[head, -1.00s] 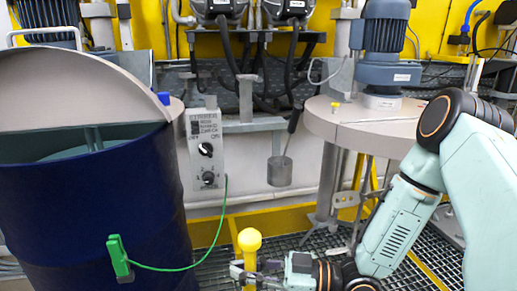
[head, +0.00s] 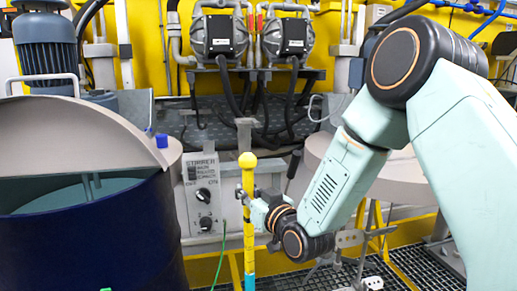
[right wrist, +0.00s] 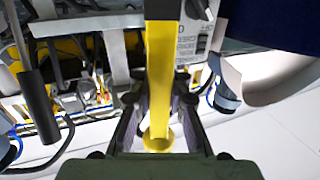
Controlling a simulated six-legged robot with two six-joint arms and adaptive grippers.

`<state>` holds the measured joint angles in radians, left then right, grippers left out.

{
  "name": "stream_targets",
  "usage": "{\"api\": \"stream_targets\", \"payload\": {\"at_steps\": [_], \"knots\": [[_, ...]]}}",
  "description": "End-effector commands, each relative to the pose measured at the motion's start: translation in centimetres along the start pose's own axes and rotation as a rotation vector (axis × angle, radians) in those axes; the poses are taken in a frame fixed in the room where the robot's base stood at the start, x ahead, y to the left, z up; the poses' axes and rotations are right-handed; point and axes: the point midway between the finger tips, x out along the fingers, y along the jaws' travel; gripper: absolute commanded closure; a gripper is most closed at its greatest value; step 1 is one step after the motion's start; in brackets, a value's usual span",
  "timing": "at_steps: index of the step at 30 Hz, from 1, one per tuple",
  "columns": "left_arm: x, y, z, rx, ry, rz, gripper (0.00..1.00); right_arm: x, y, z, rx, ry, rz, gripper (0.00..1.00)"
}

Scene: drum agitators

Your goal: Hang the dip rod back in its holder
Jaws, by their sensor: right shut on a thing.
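The dip rod (head: 249,222) is a yellow stick with a round yellow knob on top and a blue part low down. It stands near upright in the head view, in front of the grey stirrer control box (head: 204,195). My right gripper (head: 247,193) is shut on it below the knob. In the right wrist view the rod's yellow shaft (right wrist: 159,75) runs between the fingers (right wrist: 157,108). The rod's lower end is cut off by the head view's bottom edge. I cannot make out which part is its holder. My left gripper is not in view.
An open dark blue drum (head: 90,240) with a tilted grey lid (head: 75,140) stands at left. A grey round drum top (head: 405,185) is at right, partly behind my right arm. A black handle (head: 292,170) stands behind the gripper. A green cable (head: 220,255) hangs near the rod.

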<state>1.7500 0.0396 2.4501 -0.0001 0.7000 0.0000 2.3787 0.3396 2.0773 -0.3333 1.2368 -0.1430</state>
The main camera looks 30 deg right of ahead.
Motion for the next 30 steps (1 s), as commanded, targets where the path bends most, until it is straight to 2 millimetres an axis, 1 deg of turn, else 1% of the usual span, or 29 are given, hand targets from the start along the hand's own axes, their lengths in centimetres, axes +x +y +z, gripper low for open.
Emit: {"api": "stream_targets", "payload": {"at_steps": [1, 6, 9, 12, 15, 20, 30], "knots": [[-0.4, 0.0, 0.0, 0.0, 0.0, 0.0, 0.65, 0.4, 0.4, -1.8, -0.004, 0.007, 0.04, 1.0], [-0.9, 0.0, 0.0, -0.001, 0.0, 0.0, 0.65, 1.1, 2.4, -5.5, -0.004, 0.006, 0.185, 1.0], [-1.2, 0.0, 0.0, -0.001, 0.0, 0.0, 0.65, 1.2, 3.2, -7.2, -0.002, 0.005, 0.252, 1.0], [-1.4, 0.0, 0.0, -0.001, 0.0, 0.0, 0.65, 1.1, 3.8, -8.3, -0.001, 0.002, 0.3, 1.0], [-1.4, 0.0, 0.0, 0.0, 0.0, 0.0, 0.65, 1.0, 4.1, -9.0, -0.001, 0.002, 0.327, 1.0], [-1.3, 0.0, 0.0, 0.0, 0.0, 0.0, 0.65, 1.4, 4.4, -9.1, 0.0, 0.001, 0.34, 1.0], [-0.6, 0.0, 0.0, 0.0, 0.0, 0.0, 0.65, 4.7, 5.6, -8.3, 0.0, 0.001, 0.34, 1.0]]}}
